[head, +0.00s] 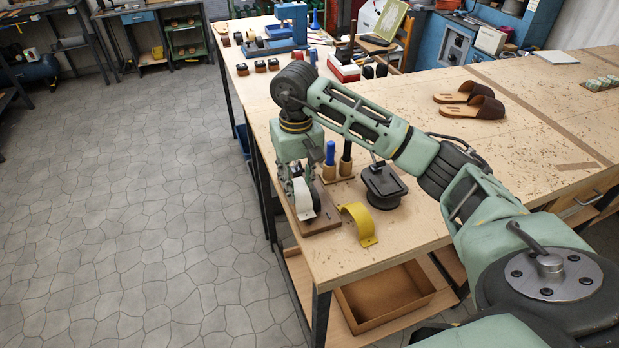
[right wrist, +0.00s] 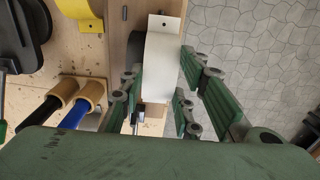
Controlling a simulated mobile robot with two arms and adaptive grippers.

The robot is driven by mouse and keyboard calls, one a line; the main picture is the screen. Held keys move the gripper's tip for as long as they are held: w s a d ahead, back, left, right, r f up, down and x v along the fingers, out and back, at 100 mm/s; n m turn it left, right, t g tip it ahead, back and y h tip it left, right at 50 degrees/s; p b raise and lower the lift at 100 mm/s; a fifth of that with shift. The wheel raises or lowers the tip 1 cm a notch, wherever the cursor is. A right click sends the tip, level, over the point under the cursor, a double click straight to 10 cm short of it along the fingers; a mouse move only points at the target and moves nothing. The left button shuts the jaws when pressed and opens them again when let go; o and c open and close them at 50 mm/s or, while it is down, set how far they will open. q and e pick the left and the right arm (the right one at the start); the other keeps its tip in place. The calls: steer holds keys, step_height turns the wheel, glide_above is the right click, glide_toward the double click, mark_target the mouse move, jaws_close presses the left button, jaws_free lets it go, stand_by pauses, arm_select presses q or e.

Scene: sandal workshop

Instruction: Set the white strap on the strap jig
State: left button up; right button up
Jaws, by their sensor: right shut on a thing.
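The white strap (head: 303,198) is a curved band, held by my right gripper (head: 293,180) at the left edge of the workbench. In the right wrist view the white strap (right wrist: 162,65) lies between the green fingers of the gripper (right wrist: 160,105), its flat end with a small hole pointing away. The strap jig (head: 322,222) is a wooden base with a dark rounded form (right wrist: 136,48), right beside and partly under the strap. I cannot tell whether the strap touches the form. My left gripper is not in view.
A yellow strap (head: 358,222) and a black round-based device (head: 383,186) stand right of the jig. Blue-handled (head: 330,153) and black-handled (head: 346,157) tools stand in wooden holders behind. Brown sandals (head: 472,100) lie farther right. Floor lies beyond the bench's left edge.

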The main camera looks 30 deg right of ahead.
steer(key=d, duration=0.1)
steer(key=d+p, duration=0.1)
steer(key=d+f, duration=0.1)
steer(key=shift+s+p, duration=0.35)
steer(key=shift+s, duration=0.05)
steer(key=shift+f, duration=0.2)
steer(key=shift+c, duration=0.4)
steer(key=shift+a, duration=0.15)
steer(key=o, duration=1)
steer(key=shift+w+f, duration=0.1)
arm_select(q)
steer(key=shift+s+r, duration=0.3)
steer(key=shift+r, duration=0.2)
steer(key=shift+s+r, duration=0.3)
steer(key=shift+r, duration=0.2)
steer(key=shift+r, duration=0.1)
